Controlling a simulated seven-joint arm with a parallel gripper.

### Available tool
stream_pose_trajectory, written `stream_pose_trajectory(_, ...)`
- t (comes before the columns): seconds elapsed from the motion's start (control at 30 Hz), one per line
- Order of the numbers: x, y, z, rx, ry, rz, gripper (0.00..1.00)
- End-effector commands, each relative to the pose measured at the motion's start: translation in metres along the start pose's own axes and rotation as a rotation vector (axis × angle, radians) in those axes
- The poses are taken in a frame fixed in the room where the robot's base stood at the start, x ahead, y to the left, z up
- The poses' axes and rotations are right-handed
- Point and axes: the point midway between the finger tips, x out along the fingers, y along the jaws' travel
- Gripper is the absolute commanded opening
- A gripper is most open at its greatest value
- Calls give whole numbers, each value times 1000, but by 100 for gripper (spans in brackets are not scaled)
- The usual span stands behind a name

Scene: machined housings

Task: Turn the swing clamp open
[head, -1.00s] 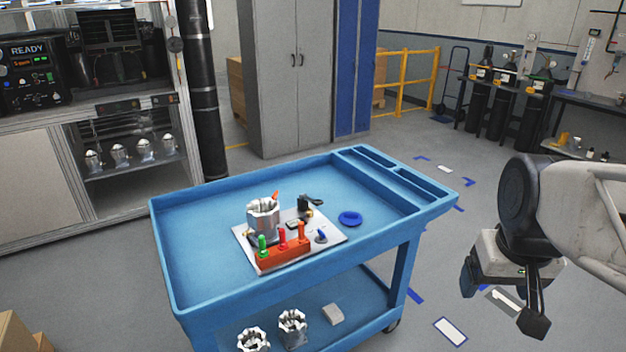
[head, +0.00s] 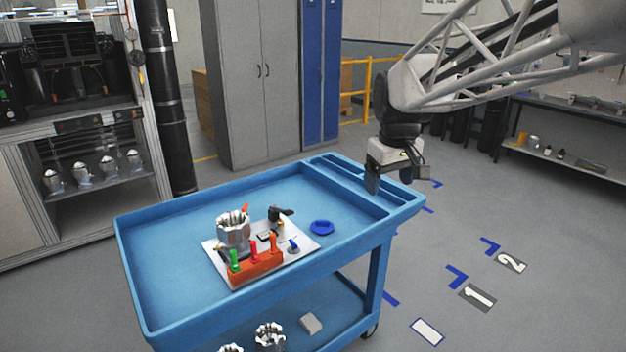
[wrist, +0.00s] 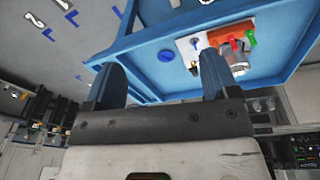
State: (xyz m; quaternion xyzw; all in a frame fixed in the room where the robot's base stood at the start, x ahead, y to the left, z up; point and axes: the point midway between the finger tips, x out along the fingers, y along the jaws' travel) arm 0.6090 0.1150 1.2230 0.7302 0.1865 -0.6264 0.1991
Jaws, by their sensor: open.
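The swing clamp (head: 280,213) looks like the small black piece with an arm at the back of the light fixture plate (head: 309,247) on the blue cart; it is small and its angle is hard to tell. A silver machined housing (head: 233,232) stands at the plate's left side. My gripper (head: 372,184) hangs above the cart's far right end, right of and apart from the plate. In the wrist view my gripper (wrist: 158,75) has its two fingers spread with nothing between them, and the plate (wrist: 186,47) lies beyond them.
An orange block (head: 255,267) with green, red and orange handles sits at the plate's front. A blue round dish (head: 321,227) lies right of the plate. The cart (head: 160,240) has raised rims; its left tray area is clear. More housings stand on its lower shelf.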

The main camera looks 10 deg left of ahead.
Motion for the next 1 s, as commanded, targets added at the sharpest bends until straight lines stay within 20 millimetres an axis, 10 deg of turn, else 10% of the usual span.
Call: stream_pose_trajectory(1.0,83,-48,-260,-448,-48,-50,81)
